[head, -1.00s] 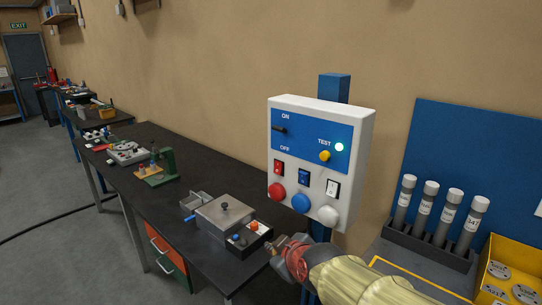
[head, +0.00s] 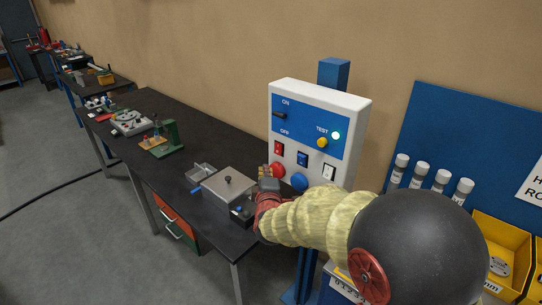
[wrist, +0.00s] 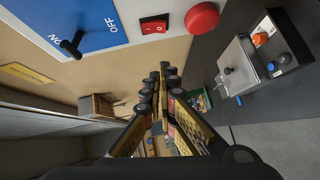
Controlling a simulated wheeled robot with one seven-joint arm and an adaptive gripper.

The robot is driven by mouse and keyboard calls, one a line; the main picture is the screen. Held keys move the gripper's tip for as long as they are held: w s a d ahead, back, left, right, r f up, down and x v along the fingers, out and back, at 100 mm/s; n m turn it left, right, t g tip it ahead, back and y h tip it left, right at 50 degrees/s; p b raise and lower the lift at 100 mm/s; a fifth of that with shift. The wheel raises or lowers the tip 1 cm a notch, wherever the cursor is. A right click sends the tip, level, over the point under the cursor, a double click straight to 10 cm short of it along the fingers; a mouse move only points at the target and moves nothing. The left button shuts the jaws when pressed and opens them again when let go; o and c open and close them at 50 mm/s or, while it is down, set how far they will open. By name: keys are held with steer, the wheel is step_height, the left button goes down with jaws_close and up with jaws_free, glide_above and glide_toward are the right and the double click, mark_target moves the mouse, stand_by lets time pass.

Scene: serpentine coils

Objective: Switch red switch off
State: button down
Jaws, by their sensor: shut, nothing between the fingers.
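The red switch (head: 278,148) is a small rocker on the white control box (head: 361,111), above the red round button (head: 277,169). In the wrist view the red switch (wrist: 154,25) is at the top, beside the red button (wrist: 202,17). I cannot tell which way the rocker is tipped. My gripper (head: 265,171) is just left of and below the red switch, overlapping the red button's edge in the head view. In the wrist view my gripper's fingers (wrist: 165,75) are together and empty, apart from the switch.
The box also carries a black lever (head: 279,115), a yellow button (head: 322,142), a blue switch (head: 303,159), a white switch (head: 329,172) and a blue button (head: 299,182). A metal box (head: 229,188) stands on the dark bench below. A yellow bin (head: 503,242) is at right.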

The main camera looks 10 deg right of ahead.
glide_toward(278, 149)
steer(key=w+a+f, duration=0.1)
steer(key=w+a, duration=0.4)
steer(key=shift+w+d+f, duration=0.15)
steer(key=shift+w+d, duration=0.4)
steer(key=shift+d, duration=0.3)
steer(key=shift+w+d+f, duration=0.15)
steer(key=shift+w+d, duration=0.4)
steer(key=shift+d, duration=0.25)
steer(key=shift+w+d+f+b, duration=0.15)
steer(key=shift+f+b, duration=0.1)
steer(key=shift+b, duration=0.45)
